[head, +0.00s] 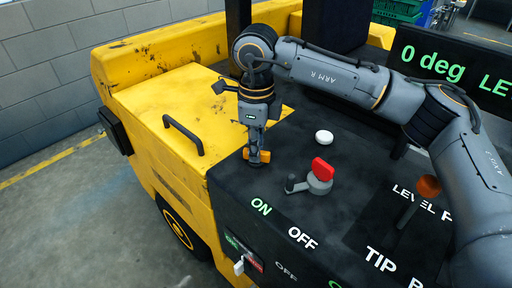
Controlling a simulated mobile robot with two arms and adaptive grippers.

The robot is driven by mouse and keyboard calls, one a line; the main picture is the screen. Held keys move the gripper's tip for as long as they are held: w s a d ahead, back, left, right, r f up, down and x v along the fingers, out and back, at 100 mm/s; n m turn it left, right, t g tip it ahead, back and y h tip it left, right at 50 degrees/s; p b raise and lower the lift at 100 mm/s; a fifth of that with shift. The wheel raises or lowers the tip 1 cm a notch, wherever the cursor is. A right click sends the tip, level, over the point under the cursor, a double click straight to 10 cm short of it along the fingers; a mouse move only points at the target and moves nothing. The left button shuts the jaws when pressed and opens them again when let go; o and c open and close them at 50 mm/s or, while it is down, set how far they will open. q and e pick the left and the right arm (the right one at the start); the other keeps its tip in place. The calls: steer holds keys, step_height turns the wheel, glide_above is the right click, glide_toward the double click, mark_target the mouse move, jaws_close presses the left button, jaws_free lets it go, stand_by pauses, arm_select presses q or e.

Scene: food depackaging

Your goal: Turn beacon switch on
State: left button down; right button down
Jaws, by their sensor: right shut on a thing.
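My right gripper (256,153) points down at the black control panel (225,185) and is shut on a small orange switch knob (264,156). The fingers hide part of the knob, so which way it is turned is hard to tell. White-green "ON" (261,207) and white "OFF" (302,238) labels are printed on the panel in front of it. My left gripper is not in view.
A red knob (321,168) on a grey base with a short lever stands right of my gripper. A white round button (324,137) is behind it. An orange-topped lever (428,187) stands further right. A black handle (184,135) sits on the yellow body (175,95).

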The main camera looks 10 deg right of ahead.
steer(key=c, duration=1.4)
jaws_free()
steer(key=shift+d, duration=0.1)
steer(key=shift+o, duration=0.2)
step_height(320, 180, up, 12)
